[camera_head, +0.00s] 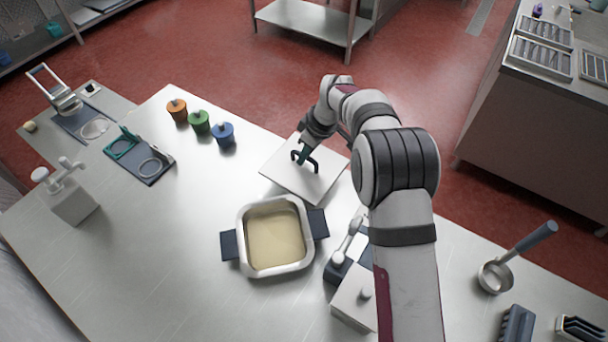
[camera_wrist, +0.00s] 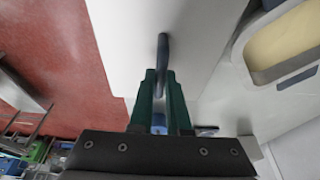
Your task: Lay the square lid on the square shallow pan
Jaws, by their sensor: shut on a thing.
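The square lid (camera_head: 290,184) is a flat pale plate with a dark arched handle on top, at the table's far edge behind and right of the pan. My gripper (camera_head: 302,156) is shut on the lid's handle. In the wrist view the green fingers of my gripper (camera_wrist: 162,74) close around the handle, with the lid (camera_wrist: 125,40) beyond. Whether the lid touches the table I cannot tell. The square shallow pan (camera_head: 243,257) has a pale rim, dark side handles and a cream filling, and is uncovered. It also shows in the wrist view (camera_wrist: 246,48), cut off at the right.
A small device with a white lever (camera_head: 345,240) stands right of the pan, partly behind my arm. Orange, green and blue pots (camera_head: 199,123) stand at the back. A ladle (camera_head: 495,274) lies far right.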

